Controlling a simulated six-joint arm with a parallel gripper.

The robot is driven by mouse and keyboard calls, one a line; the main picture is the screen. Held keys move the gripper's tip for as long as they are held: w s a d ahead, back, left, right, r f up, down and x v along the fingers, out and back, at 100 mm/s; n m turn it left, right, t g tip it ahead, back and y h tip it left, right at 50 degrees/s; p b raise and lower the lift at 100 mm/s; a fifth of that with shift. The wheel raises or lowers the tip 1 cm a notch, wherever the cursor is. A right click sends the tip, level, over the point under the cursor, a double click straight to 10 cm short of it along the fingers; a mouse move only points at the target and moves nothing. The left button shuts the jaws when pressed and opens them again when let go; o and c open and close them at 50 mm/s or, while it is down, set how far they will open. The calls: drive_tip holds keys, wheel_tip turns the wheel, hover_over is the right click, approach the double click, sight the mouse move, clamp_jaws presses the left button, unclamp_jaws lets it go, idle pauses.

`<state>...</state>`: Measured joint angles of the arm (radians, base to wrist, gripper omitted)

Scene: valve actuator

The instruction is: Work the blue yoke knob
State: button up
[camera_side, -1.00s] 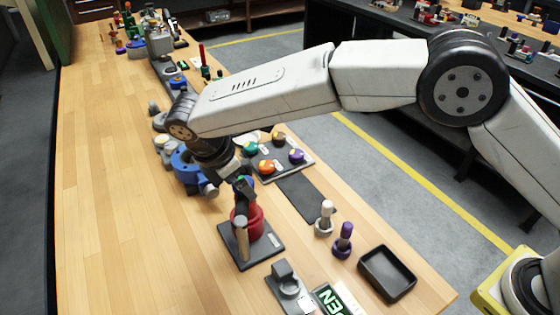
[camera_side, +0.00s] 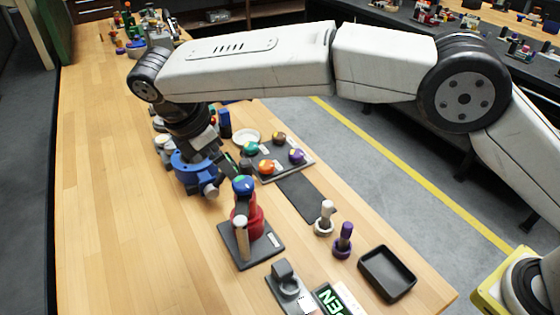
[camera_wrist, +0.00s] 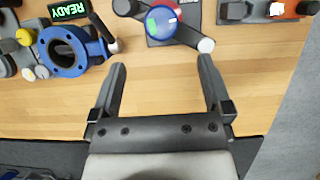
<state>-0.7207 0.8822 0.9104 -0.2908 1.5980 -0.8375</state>
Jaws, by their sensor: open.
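The blue yoke knob (camera_side: 243,185) sits on top of an upright red body (camera_side: 250,222) on a dark base plate. It is uncovered in the side view. In the wrist view the blue knob (camera_wrist: 161,21) is at the top centre, with a green and white mark on its face, over a grey crossbar. My gripper (camera_wrist: 162,68) is open and empty. Its fingertips lie below the knob in that picture, apart from it. In the side view my gripper (camera_side: 229,165) is behind and left of the knob, partly hidden by my wrist.
A blue flanged valve body (camera_side: 196,172) stands close to my gripper. A panel with several coloured knobs (camera_side: 285,170) lies to the right. A white peg (camera_side: 325,217), a purple peg (camera_side: 343,240) and a black tray (camera_side: 387,273) are at front right. Bare wood lies left.

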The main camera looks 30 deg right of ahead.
drive_tip(key=shift+w+d+r+m+g+y, duration=0.15)
drive_tip(key=shift+w+m+g, duration=0.25)
drive_tip(key=shift+m, duration=0.75)
drive_tip(key=shift+w+f+m+g+y, duration=0.1)
drive_tip(key=shift+w+m+g, duration=0.25)
drive_tip(key=shift+m, duration=0.85)
drive_tip(key=shift+w+d+r+m+g+y, duration=0.15)
drive_tip(key=shift+m+g, duration=0.4)
drive_tip(key=shift+m, duration=0.6)
drive_tip(key=shift+f, duration=0.1)
drive_tip(key=shift+w, duration=0.1)
drive_tip(key=d+f+m+t+y, duration=0.25)
drive_tip(key=d+m, duration=0.25)
drive_tip(key=d, duration=1.4)
drive_tip(key=s+d+f+m+t, duration=0.1)
drive_tip(key=s+d+f+m, duration=0.2)
drive_tip(key=s+d, duration=0.4)
drive_tip(key=s+d+f+m+t+y, duration=0.1)
drive_tip(key=s+d+f+m, duration=0.2)
drive_tip(key=s, duration=0.9)
drive_tip(key=d+f, duration=0.1)
drive_tip(key=d, duration=0.2)
drive_tip(key=shift+s+d, duration=0.25)
drive_tip(key=shift+d, duration=0.1)
